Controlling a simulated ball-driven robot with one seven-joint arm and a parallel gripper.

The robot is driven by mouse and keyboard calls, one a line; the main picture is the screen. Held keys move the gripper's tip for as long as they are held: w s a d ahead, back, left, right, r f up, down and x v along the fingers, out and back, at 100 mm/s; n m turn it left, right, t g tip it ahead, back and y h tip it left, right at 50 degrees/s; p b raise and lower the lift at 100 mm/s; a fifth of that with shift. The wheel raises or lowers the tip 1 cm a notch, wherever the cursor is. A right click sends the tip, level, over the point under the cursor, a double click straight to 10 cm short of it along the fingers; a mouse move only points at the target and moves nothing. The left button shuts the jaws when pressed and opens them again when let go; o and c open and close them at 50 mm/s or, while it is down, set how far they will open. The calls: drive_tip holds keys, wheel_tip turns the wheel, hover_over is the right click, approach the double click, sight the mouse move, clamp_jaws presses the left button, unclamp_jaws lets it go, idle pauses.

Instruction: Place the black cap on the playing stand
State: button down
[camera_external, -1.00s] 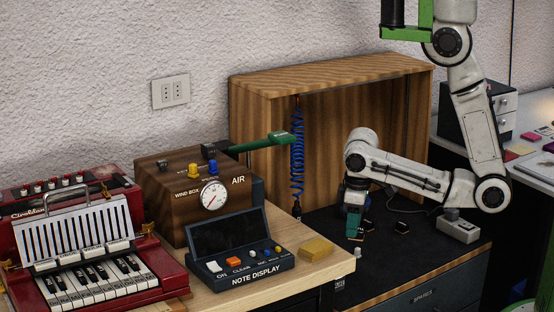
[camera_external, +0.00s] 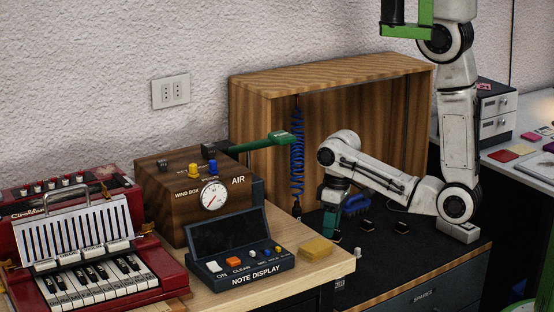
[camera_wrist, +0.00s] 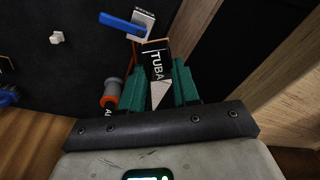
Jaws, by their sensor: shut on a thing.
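My gripper (camera_external: 330,222) has green fingers and points down over the dark work surface, at its left part in front of the wooden cabinet. In the wrist view my gripper (camera_wrist: 161,82) is shut on a black cap (camera_wrist: 155,60) with white lettering that reads TUBA. The fingers hide its sides, and a pale wedge covers its near end. The held cap cannot be made out in the external view. I cannot tell which thing is the playing stand.
The open wooden cabinet (camera_external: 250,120) stands behind, with a blue coiled hose (camera_external: 297,150). A blue brush (camera_external: 355,205) lies right of my gripper. The wind box (camera_external: 165,205), note display (camera_external: 255,270) and yellow block (camera_external: 317,247) are to the left. An orange-grey cylinder (camera_wrist: 110,95) is near the fingers.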

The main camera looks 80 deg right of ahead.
drive_tip(key=shift+w+r+p, duration=0.2)
drive_tip(key=shift+r+p, duration=0.25)
drive_tip(key=shift+r, duration=0.1)
drive_tip(key=w+d+r+n+p, duration=0.1)
drive_tip(key=w+d+r+p, duration=0.1)
drive_tip(key=w+r+p, duration=0.5)
drive_tip(key=w+d+r+p, duration=0.2)
drive_tip(key=w+r+p, duration=0.1)
drive_tip(key=w+r, duration=0.75)
drive_tip(key=w+a+r+b, duration=0.45)
drive_tip(key=w+r, duration=0.35)
drive_tip(key=r, duration=0.2)
drive_tip(key=w+a+r+b, duration=0.1)
drive_tip(key=a+r+b, duration=0.3)
drive_tip(key=a+r, duration=0.45)
drive_tip(key=s+a+f+n+b, duration=0.1)
drive_tip(key=s+a+f+b, duration=0.2)
drive_tip(key=s+f, duration=0.3)
drive_tip(key=shift+a+f, duration=0.45)
drive_tip(key=shift+f, duration=0.65)
